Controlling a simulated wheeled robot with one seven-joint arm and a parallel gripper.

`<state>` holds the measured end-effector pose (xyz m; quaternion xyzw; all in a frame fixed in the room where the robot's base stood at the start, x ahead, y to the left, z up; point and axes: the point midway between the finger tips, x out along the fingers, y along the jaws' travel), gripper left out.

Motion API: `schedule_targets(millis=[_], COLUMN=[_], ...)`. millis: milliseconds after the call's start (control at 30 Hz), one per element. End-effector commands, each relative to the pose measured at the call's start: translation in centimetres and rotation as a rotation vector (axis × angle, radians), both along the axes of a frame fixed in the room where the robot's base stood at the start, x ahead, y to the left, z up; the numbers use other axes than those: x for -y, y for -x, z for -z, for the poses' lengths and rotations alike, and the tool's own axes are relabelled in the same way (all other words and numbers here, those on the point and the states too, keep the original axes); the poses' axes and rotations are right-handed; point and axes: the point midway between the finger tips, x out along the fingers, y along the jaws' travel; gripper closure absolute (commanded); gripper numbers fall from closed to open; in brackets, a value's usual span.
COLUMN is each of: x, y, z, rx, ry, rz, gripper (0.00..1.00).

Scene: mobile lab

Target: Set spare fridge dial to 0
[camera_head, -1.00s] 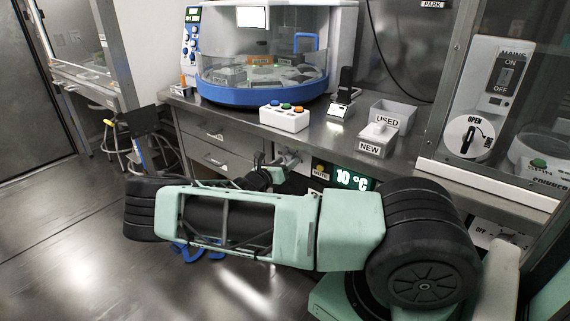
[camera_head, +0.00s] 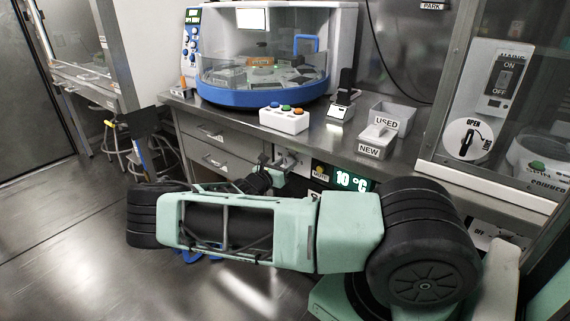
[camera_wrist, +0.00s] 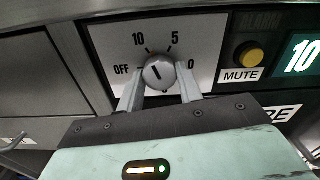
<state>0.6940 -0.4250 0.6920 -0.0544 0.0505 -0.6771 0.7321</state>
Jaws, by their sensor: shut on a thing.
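The spare fridge dial (camera_wrist: 160,72) is a round grey knob on a white plate marked OFF, 10, 5 and 0 in the wrist view. A dark line on the knob slants up and left, roughly toward the 10. My gripper (camera_wrist: 160,80) has one finger on each side of the knob and is shut on it. In the head view my gripper (camera_head: 277,167) reaches the panel under the bench. The dial is mostly hidden there behind my gripper and arm.
Right of the dial are a yellow MUTE button (camera_wrist: 249,54) and a lit display (camera_head: 353,181) reading 10 °C. Drawers (camera_head: 207,150) lie to the left. Above, the bench holds a button box (camera_head: 284,119), USED and NEW bins and a blue-based machine (camera_head: 262,95).

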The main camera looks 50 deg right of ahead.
Motion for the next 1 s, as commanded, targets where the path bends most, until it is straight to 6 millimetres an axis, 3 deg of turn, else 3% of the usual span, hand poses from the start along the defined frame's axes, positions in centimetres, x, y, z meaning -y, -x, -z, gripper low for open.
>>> schedule_targets(millis=[1000], x=[-0.03], y=[0.0], z=[0.1], rx=[0.953], ry=[-0.073], rz=[-0.002], gripper=[0.87])
